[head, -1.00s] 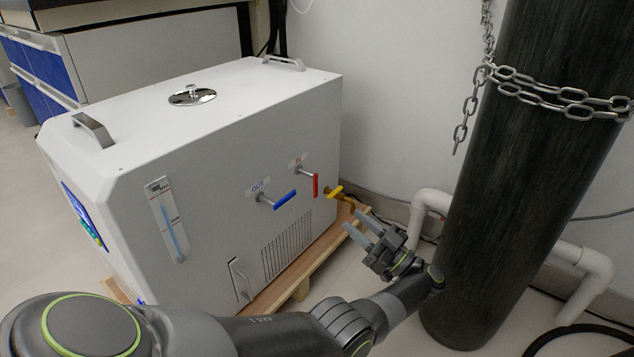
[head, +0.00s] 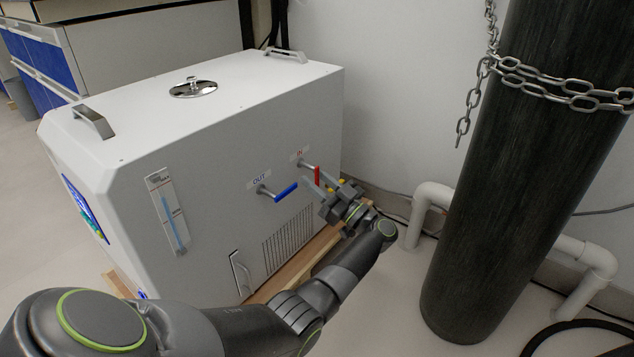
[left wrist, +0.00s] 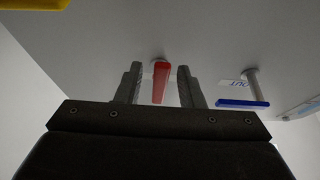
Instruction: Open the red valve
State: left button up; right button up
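The red valve (head: 317,176) is a red lever on a short pipe marked IN, on the front of a white distiller (head: 215,130). Its lever hangs straight down in the head view. In the left wrist view the red lever (left wrist: 161,82) lies between the two fingers of my left gripper (left wrist: 158,86), with a gap on each side. In the head view my left gripper (head: 318,190) is at the valve, its fingers pointing at the panel and covering part of the area below the lever. My right gripper is not in view.
A blue lever (head: 286,192) marked OUT sits left of the red one. A yellow lever (left wrist: 35,3) shows at the wrist view's corner. A black cylinder (head: 505,170) with a chain (head: 560,92) and white pipes (head: 428,205) stand to the right.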

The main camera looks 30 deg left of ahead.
pick_arm(q)
grip_shut()
dwell(0.3)
